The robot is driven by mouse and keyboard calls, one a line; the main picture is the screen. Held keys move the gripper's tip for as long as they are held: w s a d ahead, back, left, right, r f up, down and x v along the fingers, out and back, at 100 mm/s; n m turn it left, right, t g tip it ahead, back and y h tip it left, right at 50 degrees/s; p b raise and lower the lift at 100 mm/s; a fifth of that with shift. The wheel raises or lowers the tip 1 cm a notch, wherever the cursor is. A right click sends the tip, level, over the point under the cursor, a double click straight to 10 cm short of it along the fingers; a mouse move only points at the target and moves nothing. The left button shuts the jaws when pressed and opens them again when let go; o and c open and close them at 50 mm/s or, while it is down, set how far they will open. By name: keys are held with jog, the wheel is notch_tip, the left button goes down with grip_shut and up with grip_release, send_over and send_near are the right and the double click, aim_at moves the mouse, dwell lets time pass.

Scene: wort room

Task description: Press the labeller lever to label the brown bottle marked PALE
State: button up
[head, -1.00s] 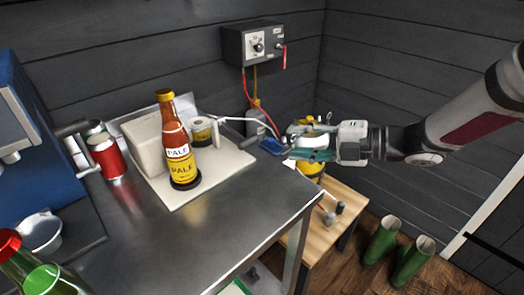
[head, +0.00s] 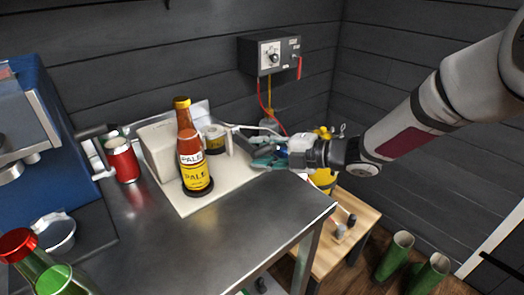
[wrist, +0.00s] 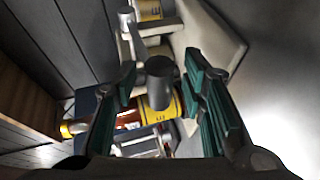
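The brown bottle marked PALE (head: 194,165) stands upright on the labeller's pale base (head: 200,204), against a pale block (head: 158,148). A label roll (head: 214,138) stands behind it. My gripper (head: 268,160) is at the labeller's right side, fingers pointing left towards the bottle but apart from it. In the wrist view my gripper (wrist: 162,100) is open, teal fingers spread either side of a dark round-ended grip (wrist: 160,78), seemingly the lever's. I cannot tell whether they touch it. The bottle (wrist: 130,119) shows beyond, partly hidden by the left finger.
The labeller is on a steel table (head: 240,222). A red can (head: 122,160) and blue machine (head: 35,125) are at left, and a green bottle (head: 35,262) at front left. A grey control box (head: 268,54) hangs on the wall. A wooden stand (head: 345,235) is at right.

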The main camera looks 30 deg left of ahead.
grip_shut()
dwell(0.3)
